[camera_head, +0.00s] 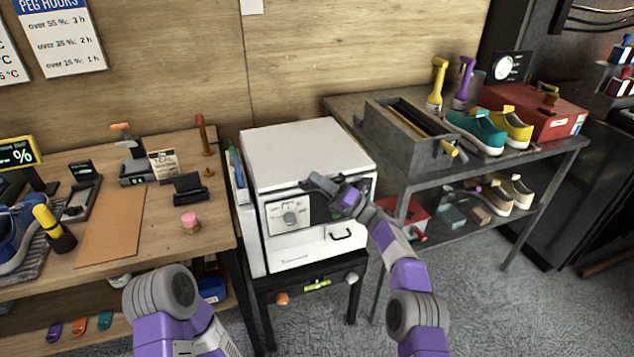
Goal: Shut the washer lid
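The washer (318,243) is a white box on a dark stand in the middle, with a dial panel (289,217) and a drawer handle on its front. Its white lid (305,150) lies flat over the top and looks down; I cannot tell if a thin gap is left at the front edge. My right gripper (318,183) is at the washer's upper front edge, beside the dial panel. It seems to touch or nearly touch the lid's front edge, and its finger opening is unclear. My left arm shows at the bottom left, but its gripper is out of view.
A dark metal shelf (400,180) stands right, holding a grey caddy (408,150), spray bottles, teal and yellow sneakers and a red box (545,112). Grey floor lies below.

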